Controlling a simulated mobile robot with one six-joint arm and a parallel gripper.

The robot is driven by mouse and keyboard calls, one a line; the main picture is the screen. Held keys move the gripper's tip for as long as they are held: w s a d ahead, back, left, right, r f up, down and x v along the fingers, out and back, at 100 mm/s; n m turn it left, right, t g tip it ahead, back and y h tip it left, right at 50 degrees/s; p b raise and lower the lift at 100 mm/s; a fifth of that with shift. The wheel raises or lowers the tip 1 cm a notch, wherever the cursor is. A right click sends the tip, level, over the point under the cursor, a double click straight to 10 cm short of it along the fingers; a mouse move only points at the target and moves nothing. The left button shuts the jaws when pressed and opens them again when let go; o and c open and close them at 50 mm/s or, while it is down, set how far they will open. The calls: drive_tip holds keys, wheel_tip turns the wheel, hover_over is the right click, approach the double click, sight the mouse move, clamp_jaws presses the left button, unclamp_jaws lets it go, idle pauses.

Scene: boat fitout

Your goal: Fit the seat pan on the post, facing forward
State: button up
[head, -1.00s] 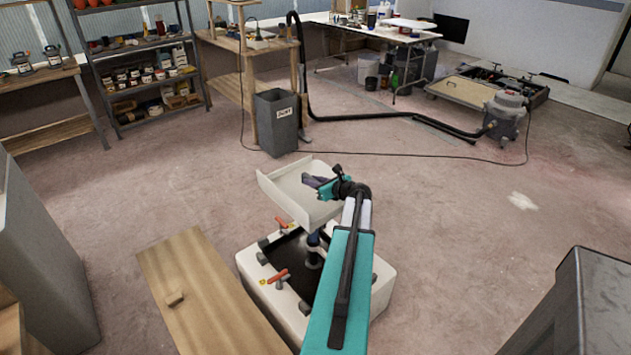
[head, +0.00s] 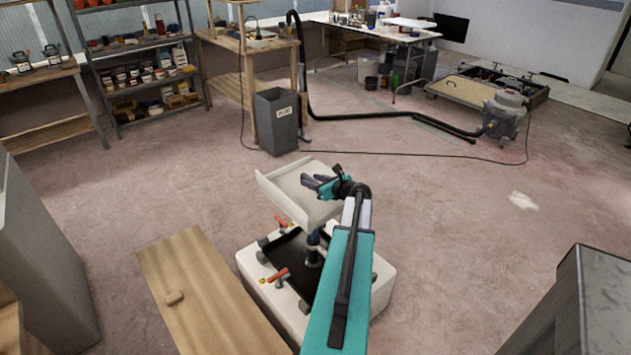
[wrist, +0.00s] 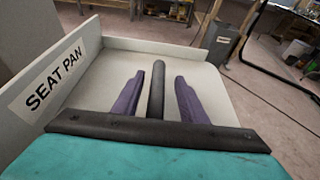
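The seat pan (head: 296,187), a cream tray with raised walls on two sides, is above the well of the white hull section. In the wrist view, the pan's left wall carries a SEAT PAN label (wrist: 55,88). My gripper (head: 318,183) is over the pan. Its purple fingers (wrist: 154,82) are spread, with a dark bar (wrist: 157,88) between them and gaps on both sides. I cannot tell what the bar is fixed to.
The white hull section (head: 378,290) has orange-handled clamps (head: 273,277) at its near left rim. A wooden board (head: 205,290) lies to its left. A grey cabinet (head: 600,310) is at the right front. A grey bin (head: 277,125) stands behind.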

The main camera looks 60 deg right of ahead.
drive_tip(key=shift+f, duration=0.15)
drive_tip(key=shift+s+a, duration=0.1)
drive_tip(key=shift+s, duration=0.05)
drive_tip(key=b+v, duration=0.2)
drive_tip(key=v, duration=1)
drive_tip(key=shift+s+a+r, duration=0.2)
drive_tip(key=shift+s+r, duration=0.25)
drive_tip(key=shift+s, duration=0.2)
drive_tip(key=shift+r, duration=0.15)
